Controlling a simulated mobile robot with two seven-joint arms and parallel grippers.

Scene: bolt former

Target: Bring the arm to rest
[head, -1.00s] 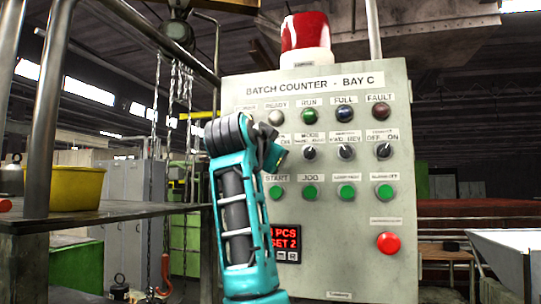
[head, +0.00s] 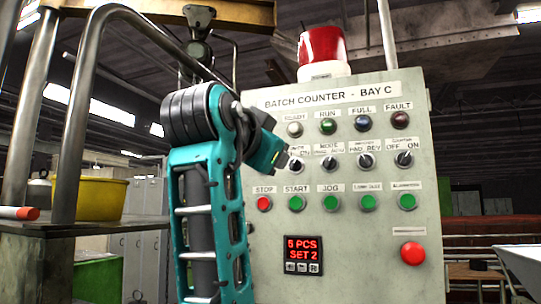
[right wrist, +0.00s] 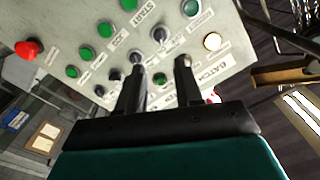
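One teal arm with a black joint stands in front of the panel in the head view, and I take it for my right arm. Its right gripper (head: 282,156) points right toward the upper left of the panel, by the selector switches. In the right wrist view the right gripper's two dark fingers (right wrist: 160,62) are apart with only the panel face behind the gap. I cannot tell how far the tips are from the panel. The control panel (head: 365,290) reads "BATCH COUNTER - BAY C", and its red display (head: 303,255) reads "5 PCS SET 2". My left gripper is not in view.
A red beacon (head: 323,46) tops the panel. A large red button (head: 412,253) sits low right. A yellow bowl (head: 97,196) stands on a metal table at left, beside thick bent pipes (head: 62,190). A pale tray (head: 522,262) lies at far right.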

